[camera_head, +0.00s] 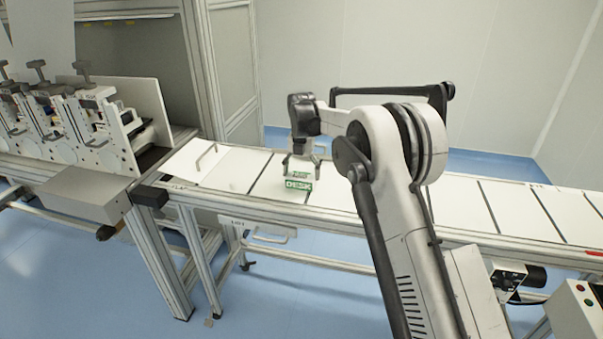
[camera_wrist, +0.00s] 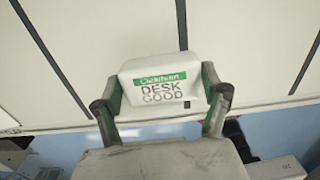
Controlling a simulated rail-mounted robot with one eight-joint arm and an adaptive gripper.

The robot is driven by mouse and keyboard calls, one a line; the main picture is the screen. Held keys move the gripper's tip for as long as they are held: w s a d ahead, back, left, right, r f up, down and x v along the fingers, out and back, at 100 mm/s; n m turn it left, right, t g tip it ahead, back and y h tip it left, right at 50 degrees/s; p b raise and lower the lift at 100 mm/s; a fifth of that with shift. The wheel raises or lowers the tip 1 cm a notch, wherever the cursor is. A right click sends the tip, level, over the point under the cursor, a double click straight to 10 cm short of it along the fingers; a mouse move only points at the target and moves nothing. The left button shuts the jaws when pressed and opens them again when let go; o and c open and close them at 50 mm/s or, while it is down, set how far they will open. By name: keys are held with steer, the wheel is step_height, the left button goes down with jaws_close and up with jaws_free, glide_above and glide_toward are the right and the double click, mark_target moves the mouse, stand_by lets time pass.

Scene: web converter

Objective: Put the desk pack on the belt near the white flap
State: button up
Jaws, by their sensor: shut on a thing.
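Dark lines cross the belt, and its right part is clear. A machine (camera_head: 75,120) with several white units stands at the left behind a grey box (camera_head: 85,193). A metal frame post (camera_head: 205,75) rises behind the flap. A handle hangs on the belt's front side.

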mark_target(302, 173)
steer(key=o, duration=1.2)
steer(key=shift+o, duration=0.2)
step_height(302, 173, up, 12)
steer(key=s+d+r+m+t, duration=0.3)
steer(key=s+d+r+m, duration=0.9)
steer(key=s+r, duration=0.25)
steer(key=s+d+m+t, duration=0.1)
steer(key=s+d+m, duration=0.35)
steer(key=s, duration=0.25)
steer(key=s+d+m, duration=0.3)
steer(key=s+m, duration=0.2)
steer(key=s, duration=0.3)
steer(key=s+d+f+m+t, duration=0.1)
steer(key=s+f+m, duration=0.4)
steer(key=s, duration=0.5)
steer(key=s+d+f+m+t, duration=0.2)
steer(key=s+d+f+m, duration=0.2)
steer(key=s+m, duration=0.3)
steer(key=s+f, duration=0.1)
steer(key=s, duration=0.2)
steer(key=shift+d+f, duration=0.15)
steer(key=shift+f, duration=0.1)
